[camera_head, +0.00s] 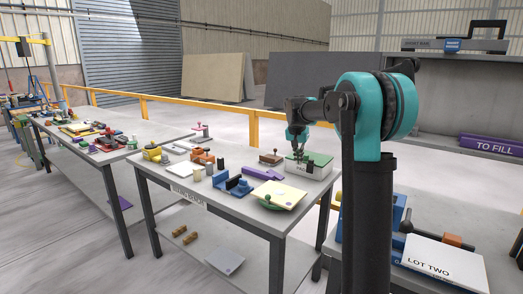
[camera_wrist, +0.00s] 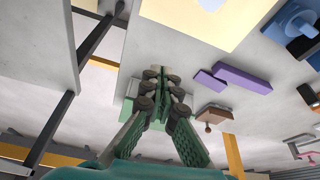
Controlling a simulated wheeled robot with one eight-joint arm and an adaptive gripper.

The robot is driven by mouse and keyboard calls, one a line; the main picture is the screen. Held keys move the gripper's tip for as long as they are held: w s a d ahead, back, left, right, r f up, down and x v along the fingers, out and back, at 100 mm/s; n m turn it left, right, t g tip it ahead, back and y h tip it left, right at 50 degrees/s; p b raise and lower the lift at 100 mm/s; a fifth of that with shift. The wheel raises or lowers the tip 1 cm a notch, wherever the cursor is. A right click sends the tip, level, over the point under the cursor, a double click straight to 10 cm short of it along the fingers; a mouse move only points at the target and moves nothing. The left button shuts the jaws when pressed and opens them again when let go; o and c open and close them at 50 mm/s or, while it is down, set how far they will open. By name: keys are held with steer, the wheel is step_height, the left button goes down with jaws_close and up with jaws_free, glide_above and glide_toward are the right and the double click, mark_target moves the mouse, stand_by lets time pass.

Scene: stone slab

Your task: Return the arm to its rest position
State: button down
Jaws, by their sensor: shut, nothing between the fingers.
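My gripper (camera_head: 297,148) hangs at the end of my teal and black arm, over the far right corner of the middle table. In the wrist view its green fingers (camera_wrist: 160,90) are drawn together and hold nothing. A white box with a green top (camera_head: 318,163) stands right by the fingertips in the head view. In the wrist view the fingers hide part of that green and white shape (camera_wrist: 131,88). I cannot tell whether the fingers touch it.
The middle table (camera_head: 172,178) bears a purple block (camera_head: 259,173), a blue vise-like tool (camera_head: 231,184), a cream sheet (camera_head: 280,194) and a brown block (camera_head: 271,158). At right stand a white "LOT TWO" box (camera_head: 444,262) and a purple "TO FILL" sign (camera_head: 490,146). A yellow rail (camera_head: 253,128) runs behind.

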steer(key=s+d+f+n, duration=0.1)
steer(key=s+f, duration=0.6)
steer(key=s, duration=0.6)
steer(key=s+d+f+n+y, duration=0.1)
steer(key=s+f, duration=0.6)
steer(key=s, duration=0.7)
steer(key=s+d+f+n, duration=0.1)
steer(key=s+f+n, duration=0.2)
steer(key=s+f, duration=0.4)
steer(key=s, duration=0.7)
steer(key=shift+d+f+t+y, duration=0.2)
steer(key=shift+f+t+y, duration=0.1)
steer(key=shift+t+y, duration=0.1)
steer(key=shift+w, duration=0.1)
